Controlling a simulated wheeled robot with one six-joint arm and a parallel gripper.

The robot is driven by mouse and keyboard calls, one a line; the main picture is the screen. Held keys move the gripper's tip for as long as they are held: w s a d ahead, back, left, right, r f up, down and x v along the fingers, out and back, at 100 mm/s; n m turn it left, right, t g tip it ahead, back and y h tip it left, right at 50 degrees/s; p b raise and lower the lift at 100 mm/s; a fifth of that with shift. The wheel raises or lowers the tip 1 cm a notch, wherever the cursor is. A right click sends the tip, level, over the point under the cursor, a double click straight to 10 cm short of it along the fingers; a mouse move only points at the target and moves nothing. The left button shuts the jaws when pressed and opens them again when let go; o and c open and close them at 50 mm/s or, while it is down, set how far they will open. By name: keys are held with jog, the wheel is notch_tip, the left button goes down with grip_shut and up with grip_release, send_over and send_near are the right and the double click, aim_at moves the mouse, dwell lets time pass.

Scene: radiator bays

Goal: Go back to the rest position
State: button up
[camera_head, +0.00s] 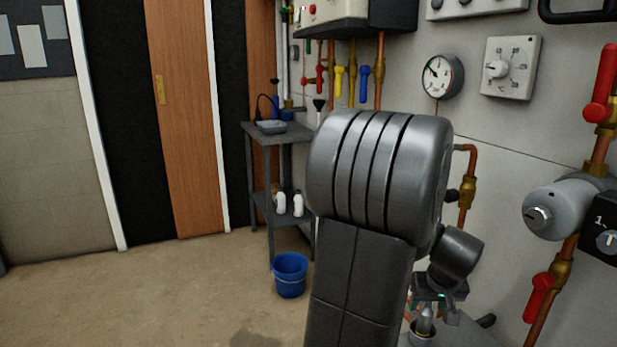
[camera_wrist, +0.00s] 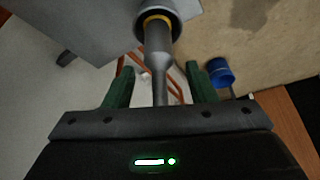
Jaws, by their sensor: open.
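My gripper (camera_head: 437,296) is at the lower right of the head view, mostly hidden behind my dark arm, with a small green light on it. In the wrist view my gripper (camera_wrist: 160,80) has its two green fingers spread apart. A grey metal tool-like piece (camera_wrist: 158,50) with a yellow ring at its wide end stands in the gap between the fingers; I see space on both sides of it. What looks like the same piece (camera_head: 424,320) shows just below the gripper in the head view, over a grey surface (camera_head: 455,333).
A dark shelf trolley (camera_head: 279,135) with white bottles stands at the back, a blue bucket (camera_head: 290,274) on the floor before it. The right wall carries a gauge (camera_head: 442,76), a dial box (camera_head: 509,68), copper pipes and a red-handled valve (camera_head: 600,85). Floor at left is clear.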

notch_tip(320, 180, up, 7)
jog(key=shift+w+r+p, duration=0.1)
jog(key=shift+p, duration=1.05)
jog(key=w+a+r+p, duration=0.3)
jog(key=w+a+p, duration=0.1)
jog(key=a+p, duration=0.5)
jog(key=w+a+r+p, duration=0.4)
jog(key=a+p, duration=0.5)
jog(key=p, duration=0.2)
jog(key=w+a+r+n+p, duration=0.1)
jog(key=w+a+r+p, duration=0.3)
jog(key=a+p, duration=0.5)
jog(key=shift+w+r+p, duration=0.25)
jog(key=shift+w+p, duration=0.35)
jog(key=shift+p, duration=0.3)
jog(key=shift+r, duration=0.1)
